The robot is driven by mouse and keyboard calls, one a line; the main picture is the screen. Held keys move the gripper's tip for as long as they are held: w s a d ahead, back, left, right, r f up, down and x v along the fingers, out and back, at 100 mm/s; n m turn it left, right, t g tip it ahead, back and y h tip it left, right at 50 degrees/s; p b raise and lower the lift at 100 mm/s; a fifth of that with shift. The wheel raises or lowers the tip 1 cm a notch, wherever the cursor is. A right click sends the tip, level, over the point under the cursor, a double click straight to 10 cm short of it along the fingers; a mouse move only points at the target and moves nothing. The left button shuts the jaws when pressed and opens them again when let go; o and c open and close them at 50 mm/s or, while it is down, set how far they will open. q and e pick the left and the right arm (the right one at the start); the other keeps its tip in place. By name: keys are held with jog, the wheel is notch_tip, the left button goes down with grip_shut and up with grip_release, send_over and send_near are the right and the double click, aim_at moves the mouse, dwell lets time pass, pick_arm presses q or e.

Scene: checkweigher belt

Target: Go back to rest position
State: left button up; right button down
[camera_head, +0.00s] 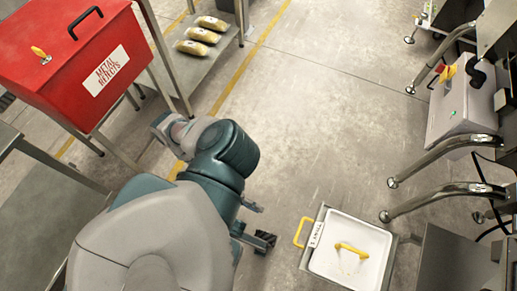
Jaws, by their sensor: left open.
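My left arm comes in from the lower left and bends over the floor in the middle of the view. My left gripper (263,225) points right and is open, with one dark finger above the other. Nothing shows between its fingers. It is to the left of a white bin (378,239) with a yellow handle and apart from it in the picture. My upper arm and elbow hide part of the gripper's base. My right gripper is not in view.
A red METAL REJECTS box (50,93) stands at the upper left. Several yellow packs (204,36) lie on a low grey shelf (190,68). Metal legs and a grey box (466,105) stand at the right. A grey surface (45,215) is at the lower left. The middle floor is clear.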

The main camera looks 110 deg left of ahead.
pick_arm(q)
jog(key=shift+w+r, duration=0.15)
jog(key=shift+w, duration=0.05)
jog(key=shift+w+a+r, duration=0.1)
jog(key=shift+w, duration=0.05)
jog(key=shift+p, duration=0.3)
